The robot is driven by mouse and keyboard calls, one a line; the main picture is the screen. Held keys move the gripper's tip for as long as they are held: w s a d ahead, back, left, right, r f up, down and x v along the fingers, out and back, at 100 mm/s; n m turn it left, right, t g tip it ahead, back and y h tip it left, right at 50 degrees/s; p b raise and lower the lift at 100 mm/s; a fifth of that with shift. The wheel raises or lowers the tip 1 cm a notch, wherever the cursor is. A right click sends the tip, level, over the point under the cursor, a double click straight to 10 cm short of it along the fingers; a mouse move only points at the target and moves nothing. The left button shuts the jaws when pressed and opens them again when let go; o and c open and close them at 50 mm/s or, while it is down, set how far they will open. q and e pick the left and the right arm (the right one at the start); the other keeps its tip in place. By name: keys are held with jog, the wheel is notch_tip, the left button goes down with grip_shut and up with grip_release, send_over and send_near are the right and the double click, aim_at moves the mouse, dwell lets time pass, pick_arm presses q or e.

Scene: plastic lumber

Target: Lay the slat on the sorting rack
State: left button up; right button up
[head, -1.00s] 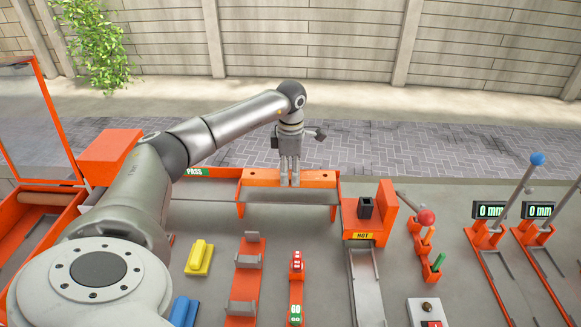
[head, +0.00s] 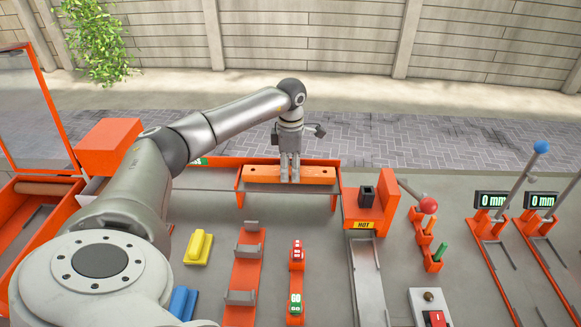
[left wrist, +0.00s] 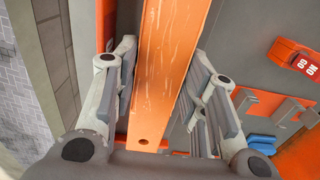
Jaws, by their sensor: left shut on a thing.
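The orange slat (head: 262,174) has a hole near each end and lies level, crosswise, at the back middle of the bench. My left gripper (head: 290,178) points down and is shut on it, slightly right of its middle. In the left wrist view the slat (left wrist: 168,75) runs lengthwise between the two fingers (left wrist: 160,95), one hole showing near its lower end. The orange rack (head: 334,202), with a post at each side, is directly at the slat. I cannot tell whether the slat touches it. My right gripper is out of view.
A green PASS label (head: 201,161) is left of the rack. An orange unit with a HOT label (head: 364,225) and grey chute stands right. Nearer are a yellow block (head: 198,247), an orange cradle (head: 246,270) and a red-and-green GO piece (head: 296,285). Levers and displays (head: 491,200) are far right.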

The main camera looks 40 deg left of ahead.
pick_arm(q)
jog(key=shift+f, duration=0.4)
jog(key=o, duration=1.3)
jog(key=shift+r, duration=0.1)
notch_tip(320, 180, up, 12)
jog(key=shift+d+f, duration=0.1)
jog(key=shift+s+f, duration=0.1)
